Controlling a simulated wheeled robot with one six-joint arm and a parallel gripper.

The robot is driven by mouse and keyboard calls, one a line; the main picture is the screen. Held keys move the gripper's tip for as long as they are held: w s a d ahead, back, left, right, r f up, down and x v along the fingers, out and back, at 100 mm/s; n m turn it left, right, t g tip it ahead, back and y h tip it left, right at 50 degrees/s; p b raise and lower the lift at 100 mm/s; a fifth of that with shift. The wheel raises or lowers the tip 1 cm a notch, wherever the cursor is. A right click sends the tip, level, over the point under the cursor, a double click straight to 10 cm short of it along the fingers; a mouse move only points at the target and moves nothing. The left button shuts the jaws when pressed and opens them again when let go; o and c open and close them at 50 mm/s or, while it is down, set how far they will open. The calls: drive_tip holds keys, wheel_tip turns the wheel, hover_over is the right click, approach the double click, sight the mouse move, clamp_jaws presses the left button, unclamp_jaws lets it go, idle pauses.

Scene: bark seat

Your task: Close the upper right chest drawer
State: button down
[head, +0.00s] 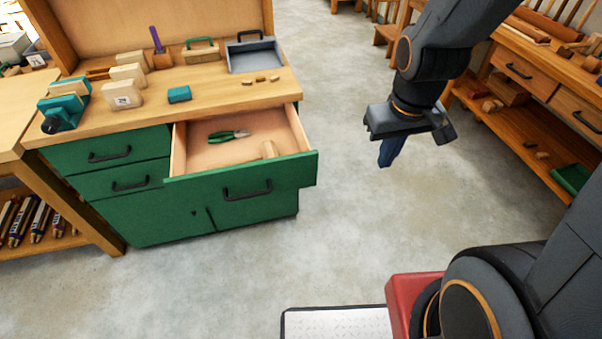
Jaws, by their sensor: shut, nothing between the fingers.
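The upper right chest drawer (287,171) stands pulled out of the green chest (148,219). It has a green front with a black bar handle (247,190). Inside lie green-handled pliers (228,135) and a small wooden block (269,149). My gripper (385,160) is shut and empty, pointing down in the air to the right of the open drawer, apart from it. The two left drawers (109,154) of the chest are shut.
The chest top carries a grey tray (252,54), a teal vise (63,112), a teal block (179,94) and pale blocks. A wooden workbench (540,85) stands at the right. The concrete floor (340,225) between is clear.

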drive_tip(key=w+a+f+n+t, duration=0.1)
drive_tip(key=w+a+f+n, duration=0.2)
drive_tip(key=w+f+n, duration=0.15)
drive_tip(key=n+t+y+b, duration=0.25)
drive_tip(key=n+y, duration=0.35)
drive_tip(key=n, duration=0.7)
approach(274, 183)
wheel_tip(274, 183, down, 3)
drive_tip(key=a, duration=0.2)
drive_tip(key=shift+w+f+g, duration=0.2)
drive_tip(key=shift+w+g, duration=0.25)
drive_tip(key=shift+w, duration=0.7)
